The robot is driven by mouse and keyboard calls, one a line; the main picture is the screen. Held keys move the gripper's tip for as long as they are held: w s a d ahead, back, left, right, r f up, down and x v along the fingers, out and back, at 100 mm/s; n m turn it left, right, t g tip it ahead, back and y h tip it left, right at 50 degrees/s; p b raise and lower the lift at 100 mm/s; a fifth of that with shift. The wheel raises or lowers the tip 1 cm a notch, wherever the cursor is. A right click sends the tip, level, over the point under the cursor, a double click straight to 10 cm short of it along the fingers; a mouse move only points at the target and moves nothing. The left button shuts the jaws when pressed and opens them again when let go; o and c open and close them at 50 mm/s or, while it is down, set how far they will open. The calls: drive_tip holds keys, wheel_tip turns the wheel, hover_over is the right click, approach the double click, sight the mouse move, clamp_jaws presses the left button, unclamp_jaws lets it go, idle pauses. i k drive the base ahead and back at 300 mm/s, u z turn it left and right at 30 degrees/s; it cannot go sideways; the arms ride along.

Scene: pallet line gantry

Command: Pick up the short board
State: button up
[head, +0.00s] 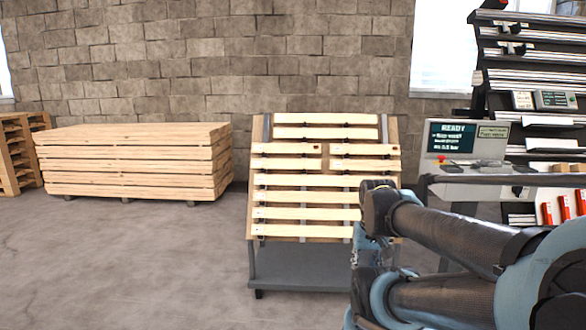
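A sloped rack (392,228) stands in the middle of the head view and holds several pale boards in rows. Short boards lie in pairs in its upper middle rows: an upper left short board (285,149), an upper right short board (366,150), a lower left short board (285,164) and a lower right short board (365,166). Longer boards lie above and below them; my arm hides the right ends of the lower ones. My arm comes in from the lower right, in front of the rack's lower right side. I cannot make out my gripper's fingers.
A stack of long timber (130,165) lies at the left by the block wall, with pallets (17,150) beyond it. A control console (462,144) reading READY and a dark shelf rack (490,85) stand at the right. The floor in front of the timber is clear.

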sight(292, 164)
drive_tip(key=z, duration=0.05)
drive_tip(key=i, duration=1)
drive_tip(key=u, duration=0.05)
